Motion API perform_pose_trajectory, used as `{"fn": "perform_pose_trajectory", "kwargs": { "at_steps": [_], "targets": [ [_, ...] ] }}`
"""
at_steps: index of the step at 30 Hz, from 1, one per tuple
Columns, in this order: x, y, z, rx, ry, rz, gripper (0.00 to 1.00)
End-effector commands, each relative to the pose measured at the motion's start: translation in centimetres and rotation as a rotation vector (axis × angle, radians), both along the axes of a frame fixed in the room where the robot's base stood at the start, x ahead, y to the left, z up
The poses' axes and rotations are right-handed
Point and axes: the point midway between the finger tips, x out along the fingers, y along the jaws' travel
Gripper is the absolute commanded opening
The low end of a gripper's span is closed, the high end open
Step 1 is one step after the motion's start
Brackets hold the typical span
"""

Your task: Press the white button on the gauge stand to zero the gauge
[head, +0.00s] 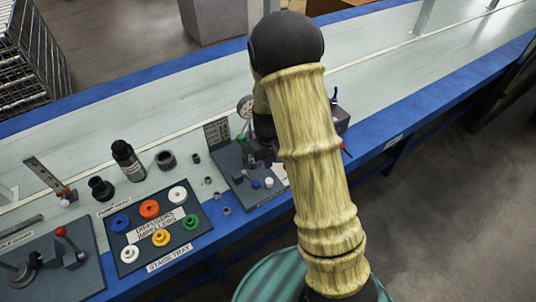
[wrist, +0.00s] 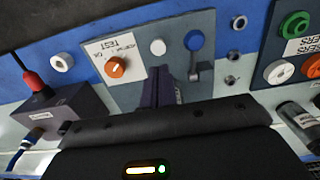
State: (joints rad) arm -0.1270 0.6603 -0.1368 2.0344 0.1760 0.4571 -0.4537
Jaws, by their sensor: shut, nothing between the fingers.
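The gauge stand is a grey plate (head: 237,176) on the bench, with a round gauge (head: 245,105) at its back, partly covered by my arm. Its white button (head: 268,182) is at the front beside a blue one (head: 255,184). In the wrist view the white button (wrist: 158,47) is uncovered on the grey plate (wrist: 133,94), left of the blue disc (wrist: 193,40). My gripper (wrist: 164,72) is shut and empty, its tips just below the white button in the picture. A small gap shows in the picture; their height above the plate is unclear. The head view mostly hides my gripper behind my arm.
An orange knob (wrist: 115,67) on a white TEST panel is left of the fingers; a grey lever (wrist: 195,70) is close on their right. A dark box (wrist: 65,112) with a red-capped part stands farther left. The stage tray (head: 185,240) holds several coloured rings.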

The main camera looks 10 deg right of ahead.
Motion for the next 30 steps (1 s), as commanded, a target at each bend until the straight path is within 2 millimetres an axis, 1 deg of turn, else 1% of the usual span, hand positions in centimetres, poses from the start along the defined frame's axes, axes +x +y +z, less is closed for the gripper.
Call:
{"fn": "perform_pose_trajectory", "kwargs": {
  "at_steps": [1,6,9,13,18,26,28,30],
  "targets": [
    [-0.1,0.0,-1.1,0.000,0.004,-0.001,0.00],
    [-0.1,-0.1,-4.1,0.000,0.004,-0.001,0.00],
    [-0.1,-0.1,-5.8,-0.001,0.004,-0.001,0.00],
    [-0.1,-0.1,-7.4,-0.001,0.002,0.000,0.00],
    [0.0,-0.1,-8.2,-0.001,0.000,0.000,0.00],
    [0.0,-0.1,-8.2,-0.001,0.000,0.000,0.00],
    [0.0,-0.1,-8.6,-0.001,0.000,0.000,0.00],
    [0.0,-0.1,-9.5,0.000,0.001,0.000,0.00]
  ]
}}
